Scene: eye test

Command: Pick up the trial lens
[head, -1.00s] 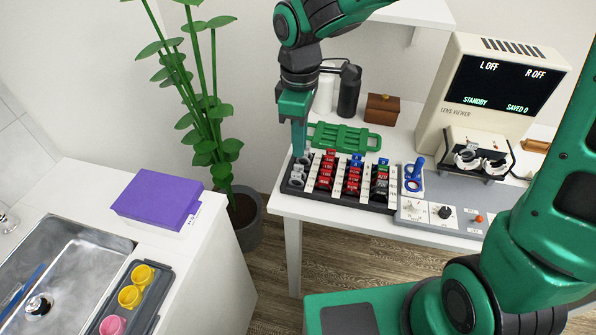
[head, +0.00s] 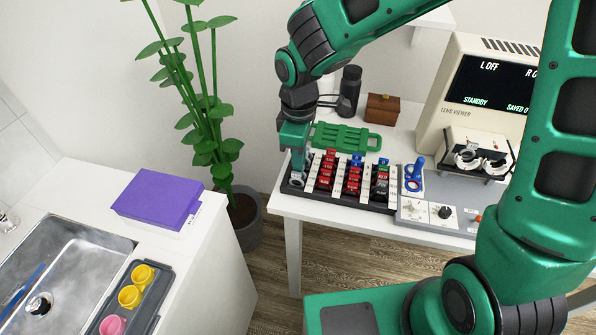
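Several small trial lenses with coloured tabs stand in rows in a black tray (head: 340,203) on the white table. Red-tabbed lenses (head: 326,172) fill one row, and other rows show red with blue or green tabs. Which one is the task's trial lens I cannot tell. My gripper (head: 299,175) points down at the tray's left end, its fingertips low over or among grey pieces there. The arm and the small scale hide whether the fingers are apart or hold anything.
A green rack (head: 344,137) lies behind the tray. A blue holder (head: 413,178) stands on the grey control panel (head: 432,226) to the right, before the lens viewer (head: 455,110). A brown box (head: 382,108) and black bottle (head: 349,90) stand behind. A plant (head: 205,120) is left.

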